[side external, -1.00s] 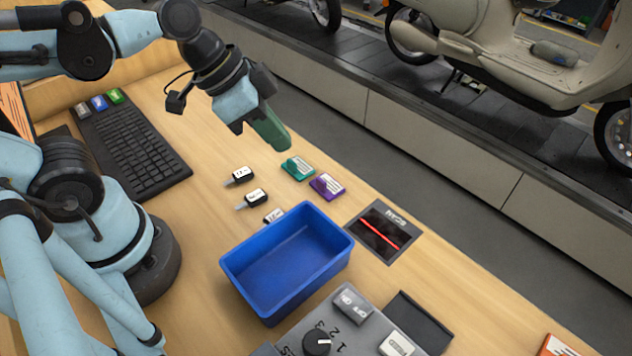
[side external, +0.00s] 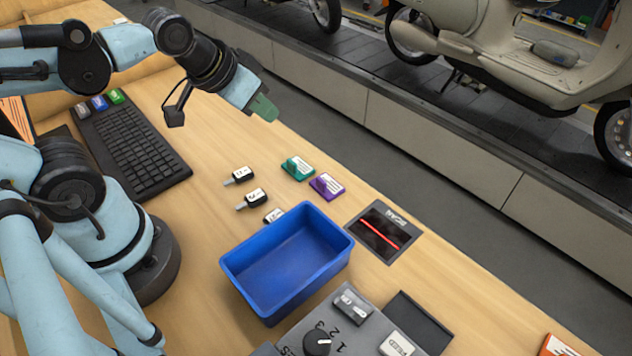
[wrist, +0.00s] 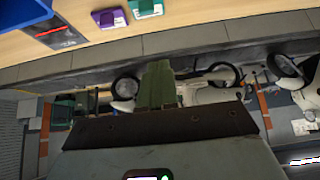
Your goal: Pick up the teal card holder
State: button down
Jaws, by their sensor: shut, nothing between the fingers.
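The teal card holder (side external: 297,168) lies flat on the wooden table, with a white label on its face. It also shows at the top edge of the wrist view (wrist: 147,8), partly cut off. A purple card holder (side external: 326,186) lies right beside it. My gripper (side external: 264,108) is above the table's far edge, up and to the left of the teal holder in the side view. Its green fingers are shut with nothing between them. In the wrist view the fingers (wrist: 157,85) point out past the table edge toward the conveyor.
An empty blue bin (side external: 288,262) stands nearer, beside a scanner plate (side external: 384,232) with a red line. Several tagged keys (side external: 252,198) lie left of the holders. A keyboard (side external: 134,148) and a control box (side external: 340,325) flank the area. Scooters stand on the conveyor (side external: 430,110) beyond.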

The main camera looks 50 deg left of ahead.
dwell(0.3)
jog(key=shift+c, duration=2.2)
grip_release()
jog(key=n+g, duration=0.7)
jog(key=n, duration=1.1)
send_over(298, 167)
notch_tip(298, 167, down, 3)
jog(key=shift+f, duration=5.35)
